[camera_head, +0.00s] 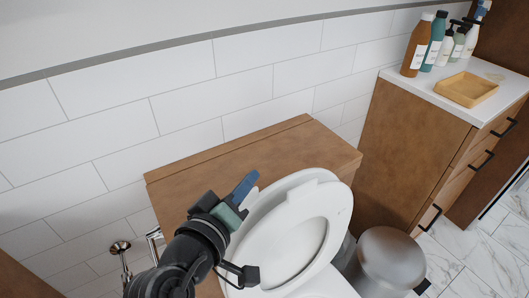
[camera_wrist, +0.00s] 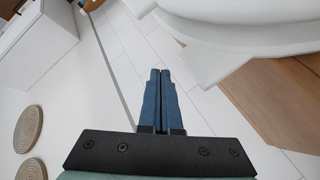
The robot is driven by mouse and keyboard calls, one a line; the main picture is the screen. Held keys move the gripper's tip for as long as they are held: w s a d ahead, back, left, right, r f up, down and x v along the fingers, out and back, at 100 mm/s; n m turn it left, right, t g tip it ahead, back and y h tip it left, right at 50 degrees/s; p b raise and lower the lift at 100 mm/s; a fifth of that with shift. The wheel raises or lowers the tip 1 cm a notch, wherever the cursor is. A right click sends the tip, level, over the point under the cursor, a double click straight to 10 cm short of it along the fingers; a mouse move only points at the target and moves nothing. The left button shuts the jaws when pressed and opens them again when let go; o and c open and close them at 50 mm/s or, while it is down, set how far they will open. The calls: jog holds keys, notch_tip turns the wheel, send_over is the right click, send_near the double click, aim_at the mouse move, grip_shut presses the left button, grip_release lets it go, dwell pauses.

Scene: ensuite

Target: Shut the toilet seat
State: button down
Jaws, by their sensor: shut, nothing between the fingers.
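The white toilet seat (camera_head: 335,205) stands raised and leaning back, a ring with the white lid (camera_head: 265,211) behind it. The toilet bowl (camera_head: 328,286) shows only in part at the bottom of the head view. My gripper (camera_head: 247,184) is at the left upper edge of the raised lid, close to it; I cannot tell whether it touches. In the wrist view the blue fingers (camera_wrist: 160,78) are together with nothing between them. White curved toilet parts (camera_wrist: 225,45) fill the upper right of that view, just beyond the fingertips to the right.
A brown wooden box (camera_head: 225,165) stands behind the toilet against the white tiled wall (camera_head: 180,110). A metal bin (camera_head: 386,262) is right of the toilet. A wooden cabinet (camera_head: 410,150) with bottles and a tan tray (camera_head: 466,89) stands further right. A metal fixture (camera_head: 121,250) is at left.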

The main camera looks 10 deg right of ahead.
jog(key=shift+s+a+f+n+g+h+p, duration=0.15)
jog(key=shift+s+f+n+g+h+p, duration=0.25)
jog(key=shift+s+n+h+p, duration=0.2)
jog(key=shift+s+a+f+n+g+h+p, duration=0.15)
jog(key=shift+s+f+n+g+h+p, duration=0.1)
jog(key=shift+s+n+g+h+p, duration=0.3)
jog(key=s+a+f+n+h+p, duration=0.1)
jog(key=s+n+h, duration=0.2)
jog(key=s, duration=0.2)
jog(key=x, duration=0.9)
jog(key=shift+w, duration=0.35)
jog(key=shift+s+d, duration=0.1)
